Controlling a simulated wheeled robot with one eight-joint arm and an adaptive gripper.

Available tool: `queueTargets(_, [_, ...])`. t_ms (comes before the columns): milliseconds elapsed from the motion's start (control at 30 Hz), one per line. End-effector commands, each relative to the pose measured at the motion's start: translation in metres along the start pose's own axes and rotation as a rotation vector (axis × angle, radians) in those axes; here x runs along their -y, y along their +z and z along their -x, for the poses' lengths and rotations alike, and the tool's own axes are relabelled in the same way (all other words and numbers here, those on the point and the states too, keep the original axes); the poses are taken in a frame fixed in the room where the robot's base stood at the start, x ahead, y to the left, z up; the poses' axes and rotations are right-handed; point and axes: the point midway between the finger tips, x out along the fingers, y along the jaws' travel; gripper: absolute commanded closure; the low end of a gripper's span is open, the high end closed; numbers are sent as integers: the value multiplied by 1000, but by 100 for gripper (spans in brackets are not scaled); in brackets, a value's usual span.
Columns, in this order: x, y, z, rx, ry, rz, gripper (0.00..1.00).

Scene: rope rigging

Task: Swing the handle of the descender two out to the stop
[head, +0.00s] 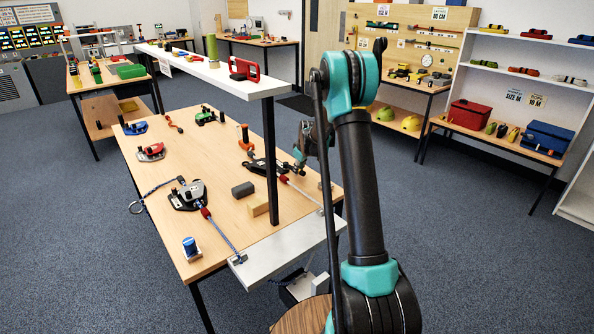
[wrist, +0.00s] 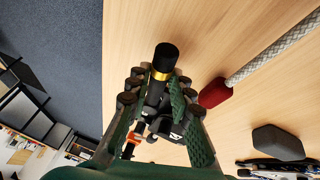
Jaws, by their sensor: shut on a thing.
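A black descender (head: 262,168) lies on the wooden table (head: 225,160), partly hidden by my gripper (head: 301,158). A white rope (wrist: 270,55) with a red sleeve (wrist: 213,92) runs from it. In the wrist view, my gripper (wrist: 154,95) is closed around the descender's black handle (wrist: 166,56), which has a gold ring and sticks out beyond the fingers. Much of the descender body is hidden behind the fingers. Another black and grey descender (head: 188,195) with a blue rope lies to the left. I see no number on either.
A dark grey block (head: 242,190) and a wooden block (head: 258,207) lie near the held descender. An orange clamp (head: 245,140) stands just beyond it. A raised white shelf (head: 215,72) on a black post crosses above the table.

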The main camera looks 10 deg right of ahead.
Motion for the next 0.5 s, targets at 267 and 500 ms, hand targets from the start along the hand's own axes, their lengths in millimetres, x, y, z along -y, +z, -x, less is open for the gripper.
queueTargets(267, [-22, 1, -4, -49, -92, 218, 100])
queueTargets(500, [-40, -4, -10, -93, -178, 426, 100])
